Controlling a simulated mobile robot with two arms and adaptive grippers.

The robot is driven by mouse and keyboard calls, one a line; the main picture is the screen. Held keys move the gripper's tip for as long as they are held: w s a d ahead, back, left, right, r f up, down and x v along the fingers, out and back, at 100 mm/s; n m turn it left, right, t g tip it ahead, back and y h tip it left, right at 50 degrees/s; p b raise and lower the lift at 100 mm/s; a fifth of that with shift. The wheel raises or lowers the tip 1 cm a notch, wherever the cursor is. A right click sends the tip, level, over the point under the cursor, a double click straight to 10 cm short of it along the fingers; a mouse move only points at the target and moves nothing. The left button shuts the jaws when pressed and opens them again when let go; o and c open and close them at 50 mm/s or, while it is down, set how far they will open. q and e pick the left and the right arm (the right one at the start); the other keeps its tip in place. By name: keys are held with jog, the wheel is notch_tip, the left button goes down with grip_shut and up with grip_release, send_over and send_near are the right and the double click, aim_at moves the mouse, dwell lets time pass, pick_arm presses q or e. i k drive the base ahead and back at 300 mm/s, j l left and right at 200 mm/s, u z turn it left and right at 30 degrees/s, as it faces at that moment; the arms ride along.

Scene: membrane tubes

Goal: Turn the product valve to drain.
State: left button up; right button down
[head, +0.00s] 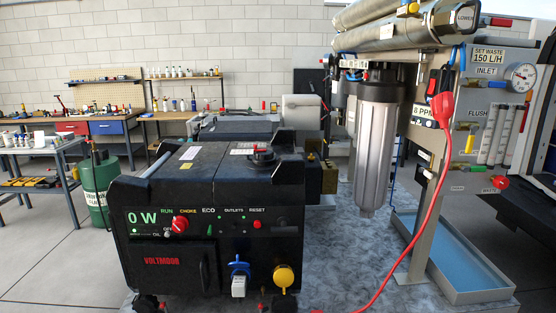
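The membrane rig's panel (457,180) stands at the right, with labels for INLET, FLUSH and WASTE. A yellow handle (470,143) sits below the FLUSH label, and a red knob (502,182) sits beside the WASTE label. No label reading product or drain is legible, so I cannot tell which fitting is the product valve or how it is set. Two membrane tubes (395,38) lie across the top, one end marked LOWER. A partly hidden display (423,112) reads PPM. Neither of my grippers shows.
A black generator (215,215) reading 0 W fills the front left. A grey filter housing (378,150) hangs in the middle. A red cable (425,215) runs down from a red plug (442,108). A shallow blue-floored tray (482,296) lies at the lower right. Workbenches stand behind.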

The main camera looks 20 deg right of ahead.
aim_at(464, 169)
jog(key=z, duration=1.7)
